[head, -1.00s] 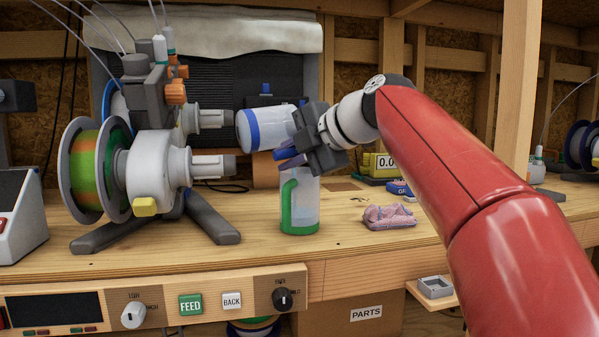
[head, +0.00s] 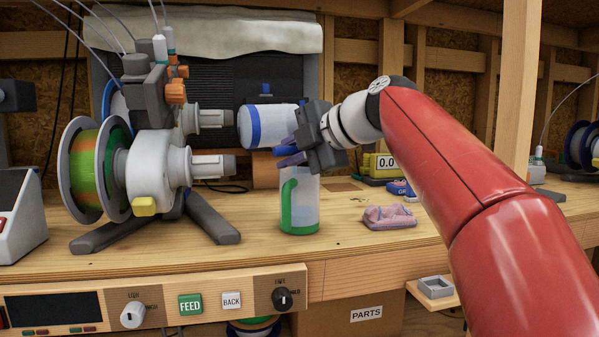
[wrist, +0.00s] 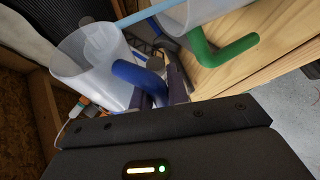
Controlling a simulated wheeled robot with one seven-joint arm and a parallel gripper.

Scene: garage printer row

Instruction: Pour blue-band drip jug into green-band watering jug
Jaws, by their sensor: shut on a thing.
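The blue-band drip jug (head: 268,126) lies about level in the head view, its blue-banded end to the left and its other end behind my gripper (head: 290,152). My gripper is shut on its blue handle, which shows in the wrist view (wrist: 135,75). The green-band watering jug (head: 306,203) stands upright on the bench below my gripper, green handle to the left. Its top is partly hidden by my gripper. In the wrist view a pale blue streak (wrist: 150,12) runs from the blue-band jug's mouth across the green-band jug (wrist: 185,12); it looks like liquid.
A spool machine (head: 150,165) with two grey spindles stands close left of the held jug. A pink crumpled cloth (head: 389,217) lies on the bench to the right. A control panel (head: 160,305) runs along the front edge.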

